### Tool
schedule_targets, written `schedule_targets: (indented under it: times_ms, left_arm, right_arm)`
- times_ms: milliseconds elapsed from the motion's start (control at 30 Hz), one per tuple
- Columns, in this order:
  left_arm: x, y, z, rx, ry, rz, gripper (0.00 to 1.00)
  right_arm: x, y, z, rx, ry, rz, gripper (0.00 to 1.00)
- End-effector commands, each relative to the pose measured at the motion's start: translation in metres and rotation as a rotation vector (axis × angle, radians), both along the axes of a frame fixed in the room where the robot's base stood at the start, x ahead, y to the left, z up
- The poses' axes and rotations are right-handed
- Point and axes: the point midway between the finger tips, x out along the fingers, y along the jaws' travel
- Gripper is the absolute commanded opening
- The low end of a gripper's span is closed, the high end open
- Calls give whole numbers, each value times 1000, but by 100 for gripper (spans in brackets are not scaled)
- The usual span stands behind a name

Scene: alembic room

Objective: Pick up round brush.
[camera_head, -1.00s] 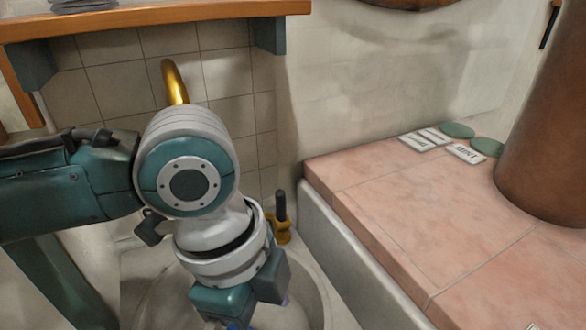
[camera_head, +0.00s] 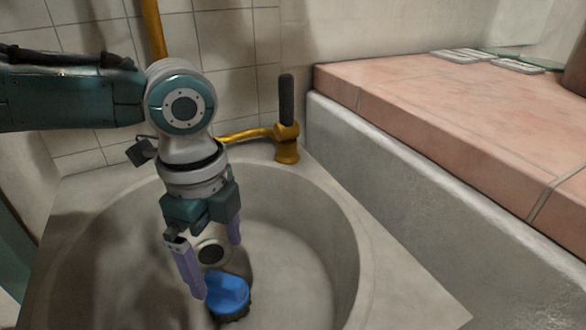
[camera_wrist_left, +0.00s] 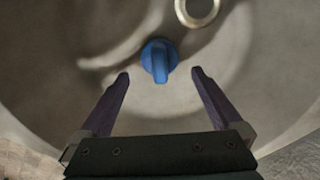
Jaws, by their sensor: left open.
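The round brush (camera_head: 229,292) has a blue top and a dark lower rim. It rests on the bottom of the round grey basin (camera_head: 345,215). My left gripper (camera_head: 218,268) is open with its purple fingers pointing down into the basin, above the brush. In the left wrist view the brush (camera_wrist_left: 159,59) lies ahead of the open fingertips (camera_wrist_left: 159,73), roughly centred between them, with nothing held. My right gripper does not show.
A metal drain ring (camera_head: 210,251) sits in the basin near the brush. A brass tap with a dark handle (camera_head: 286,100) stands at the back rim. A raised pink tiled counter (camera_head: 440,110) runs along the right. The basin wall surrounds the gripper.

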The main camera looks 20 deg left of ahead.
Motion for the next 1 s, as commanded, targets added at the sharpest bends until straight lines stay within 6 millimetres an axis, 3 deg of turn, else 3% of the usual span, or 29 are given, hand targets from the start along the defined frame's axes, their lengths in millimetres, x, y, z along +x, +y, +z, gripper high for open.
schedule_targets:
  times_ms: [33,233,500,767,1000]
  left_arm:
    - [0,0,-14,0,1,0,100]
    - [0,-1,-28,0,0,-1,100]
    - [-1,-2,-67,1,0,-1,100]
    - [-1,-2,-68,0,-1,0,100]
    - [-1,-3,-68,0,0,-1,75]
  right_arm:
    - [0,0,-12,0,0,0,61]
    - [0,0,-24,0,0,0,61]
    - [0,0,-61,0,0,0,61]
    - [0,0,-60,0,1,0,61]
    - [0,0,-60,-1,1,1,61]
